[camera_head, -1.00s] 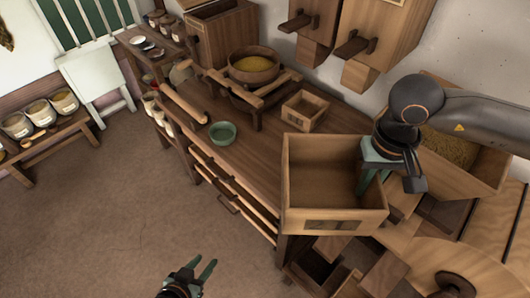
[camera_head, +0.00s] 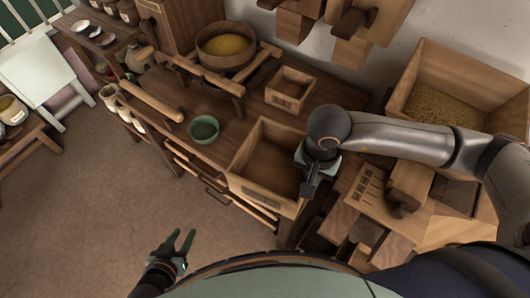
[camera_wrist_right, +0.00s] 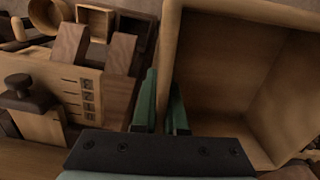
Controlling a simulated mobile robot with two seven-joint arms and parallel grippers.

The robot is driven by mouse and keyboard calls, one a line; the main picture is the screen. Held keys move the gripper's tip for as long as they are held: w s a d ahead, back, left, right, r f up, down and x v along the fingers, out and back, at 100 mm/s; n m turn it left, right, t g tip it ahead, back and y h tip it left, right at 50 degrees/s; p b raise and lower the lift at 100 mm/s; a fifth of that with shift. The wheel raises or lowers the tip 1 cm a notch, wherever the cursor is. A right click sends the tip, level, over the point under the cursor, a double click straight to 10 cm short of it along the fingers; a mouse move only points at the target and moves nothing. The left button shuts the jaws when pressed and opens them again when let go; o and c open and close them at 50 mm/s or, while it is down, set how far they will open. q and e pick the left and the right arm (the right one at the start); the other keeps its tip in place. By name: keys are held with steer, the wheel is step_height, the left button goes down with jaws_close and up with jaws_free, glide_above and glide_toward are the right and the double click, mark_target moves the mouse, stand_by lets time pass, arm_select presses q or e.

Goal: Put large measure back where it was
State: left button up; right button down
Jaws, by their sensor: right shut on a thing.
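The large measure (camera_head: 262,191), an open, empty wooden box with a dark label on its front, is at the right front of the bench. My right gripper (camera_head: 306,158) is shut on its right wall; in the right wrist view the green fingers (camera_wrist_right: 165,110) pinch the wall of the measure (camera_wrist_right: 225,70) from both sides. I cannot tell whether its base touches the bench top. A smaller wooden measure (camera_head: 289,91) stands on the bench behind it. My left gripper (camera_head: 182,240) is open and empty above the floor, away from the bench.
A green bowl (camera_head: 204,129) stands on the bench (camera_head: 232,112) left of the large measure. A round wooden tub of yellow grain (camera_head: 226,48) sits behind on a frame. A large grain bin (camera_head: 455,75) is at right. A slotted wooden box (camera_head: 366,185) lies right of my gripper.

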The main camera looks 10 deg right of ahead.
steer(key=shift+s+a+f+m, duration=0.35)
steer(key=shift+s+f+m, duration=0.2)
steer(key=shift+f+m, duration=0.25)
steer(key=shift+w+f, duration=0.15)
steer(key=w+f+b, duration=0.1)
steer(key=w+f, duration=0.1)
steer(key=w, duration=0.2)
steer(key=w+f+b, duration=0.1)
steer(key=w+f, duration=0.2)
steer(key=w, duration=0.1)
steer(key=w+f+b, duration=0.1)
steer(key=w+f, duration=0.2)
steer(key=w, duration=0.1)
steer(key=shift+d+f, duration=0.2)
steer(key=shift+d, duration=0.2)
steer(key=shift+w+f+b, duration=0.5)
steer(key=shift+w+b, duration=0.05)
steer(key=shift+b, duration=0.1)
steer(key=shift+w+f+b, duration=0.15)
steer(key=shift+f+b, duration=0.4)
steer(key=shift+f, duration=0.3)
steer(key=shift+w+f+b, duration=0.1)
steer(key=shift+f+b, duration=0.4)
steer(key=shift+f, duration=0.35)
steer(key=shift+f, duration=0.2)
steer(key=c, duration=1)
jaws_free()
steer(key=shift+d, duration=0.1)
